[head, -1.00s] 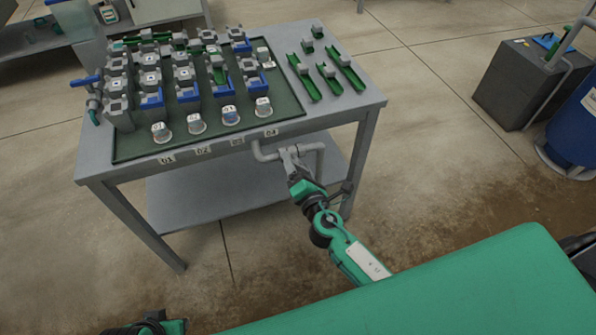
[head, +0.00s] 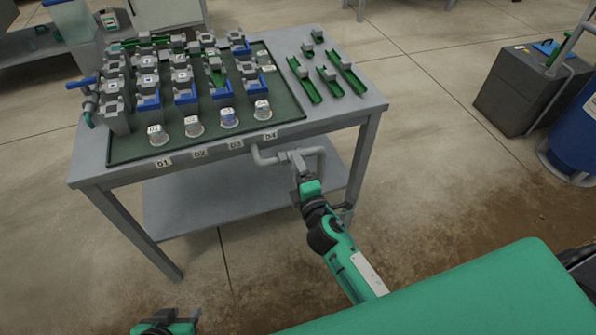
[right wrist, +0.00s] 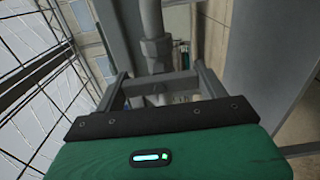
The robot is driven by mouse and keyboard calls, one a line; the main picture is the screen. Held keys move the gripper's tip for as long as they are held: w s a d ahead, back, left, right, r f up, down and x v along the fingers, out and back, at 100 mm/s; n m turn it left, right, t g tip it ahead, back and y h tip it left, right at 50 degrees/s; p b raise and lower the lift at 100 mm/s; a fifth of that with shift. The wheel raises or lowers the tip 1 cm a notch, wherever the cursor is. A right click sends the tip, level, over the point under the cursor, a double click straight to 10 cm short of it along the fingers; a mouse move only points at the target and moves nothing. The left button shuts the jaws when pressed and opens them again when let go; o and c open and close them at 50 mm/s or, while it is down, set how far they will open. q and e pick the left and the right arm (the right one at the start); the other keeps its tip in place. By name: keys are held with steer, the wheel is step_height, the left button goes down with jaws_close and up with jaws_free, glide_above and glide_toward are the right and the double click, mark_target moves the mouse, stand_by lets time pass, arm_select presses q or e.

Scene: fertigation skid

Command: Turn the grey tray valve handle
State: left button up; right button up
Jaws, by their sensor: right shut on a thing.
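A grey bent pipe (head: 266,159) runs under the front edge of the grey table. My right gripper (head: 297,163) is shut at the middle of this pipe, on a grey part that I take for the valve handle; my fingers mostly hide it. In the right wrist view, the right gripper's fingers (right wrist: 160,88) stand on both sides of a grey part below a pipe with a hex nut (right wrist: 155,47). How far the handle is turned cannot be told. My left gripper (head: 168,320) is partly cut off at the bottom edge, away from the table; its jaws are unclear.
The table (head: 350,104) carries a dark green tray (head: 285,112) with grey and blue blocks and several small cups (head: 229,118). Green channels (head: 329,80) lie at its right. A grey box (head: 520,88) and a blue drum (head: 578,130) stand at right.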

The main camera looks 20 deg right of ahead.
steer(key=shift+f, duration=0.1)
stand_by(0.3)
steer(key=o, duration=1)
arm_select(q)
steer(key=shift+w+d+f+t+h+b, duration=0.1)
steer(key=shift+w+d+t+h+b, duration=0.3)
steer(key=shift+d, duration=0.25)
steer(key=shift+w+d+f+t+h+b, duration=0.1)
steer(key=shift+w+d+t+h+b, duration=0.15)
steer(key=shift+d+t, duration=0.4)
steer(key=shift+w+d+t+h+b, duration=0.25)
steer(key=shift+w+d+t+b, duration=0.1)
steer(key=shift+d, duration=0.35)
arm_select(e)
steer(key=shift+s+d, duration=0.15)
steer(key=shift+s, duration=3.35)
steer(key=shift+s+d, duration=0.1)
steer(key=shift+s, duration=3.35)
